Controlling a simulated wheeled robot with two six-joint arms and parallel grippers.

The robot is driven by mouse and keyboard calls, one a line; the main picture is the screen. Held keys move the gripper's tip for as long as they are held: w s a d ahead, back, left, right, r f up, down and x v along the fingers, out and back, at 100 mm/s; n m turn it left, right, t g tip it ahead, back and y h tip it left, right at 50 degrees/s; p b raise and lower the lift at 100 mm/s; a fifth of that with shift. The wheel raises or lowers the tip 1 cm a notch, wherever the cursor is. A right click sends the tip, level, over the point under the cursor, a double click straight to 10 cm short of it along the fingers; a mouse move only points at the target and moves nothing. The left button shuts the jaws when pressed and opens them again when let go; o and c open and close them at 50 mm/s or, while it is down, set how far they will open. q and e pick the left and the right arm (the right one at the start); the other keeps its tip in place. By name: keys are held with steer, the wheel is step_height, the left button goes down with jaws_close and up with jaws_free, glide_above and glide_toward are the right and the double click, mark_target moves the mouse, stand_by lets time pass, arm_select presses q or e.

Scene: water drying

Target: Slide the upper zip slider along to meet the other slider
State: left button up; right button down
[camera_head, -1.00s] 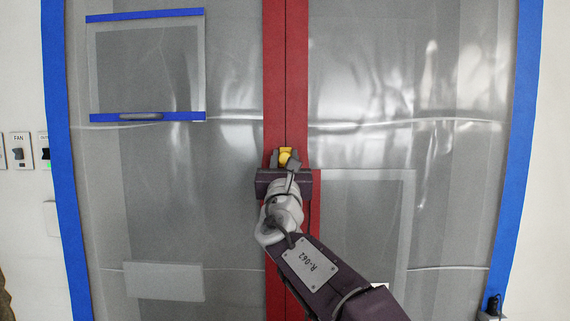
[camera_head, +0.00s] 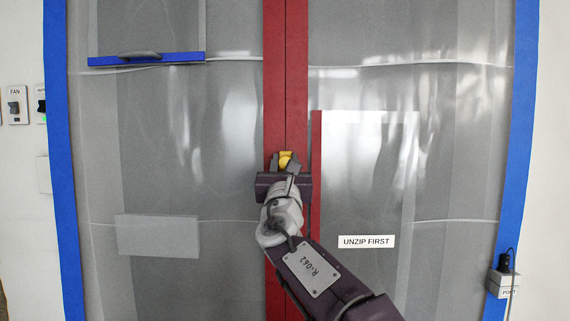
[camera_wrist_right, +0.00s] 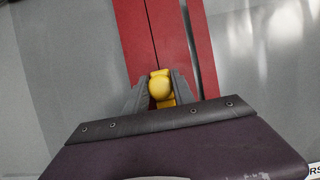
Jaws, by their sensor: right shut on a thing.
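A yellow zip slider (camera_head: 286,161) sits on the red zip strip (camera_head: 286,70) that runs down the middle of the clear plastic sheet. My right gripper (camera_head: 286,157) is shut on the slider, with its dark fingers on either side of it. In the right wrist view the yellow slider (camera_wrist_right: 160,87) shows between the two fingers (camera_wrist_right: 158,82), on the seam of the red strip. The gripper and forearm hide the strip just below. The other slider is not in view. My left gripper is not in view.
A label reading UNZIP FIRST (camera_head: 367,241) is on a panel with a red left edge at right. A blue-taped flap (camera_head: 147,59) is at upper left. Blue tape (camera_head: 58,160) borders the sheet. A FAN switch (camera_head: 15,104) is left; a small box (camera_head: 503,284) is lower right.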

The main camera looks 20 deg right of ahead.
steer(key=c, duration=1.1)
jaws_free()
steer(key=shift+w+f, duration=0.1)
steer(key=shift+w, duration=0.15)
steer(key=b+v, duration=0.3)
steer(key=v, duration=0.6)
steer(key=shift+d, duration=0.1)
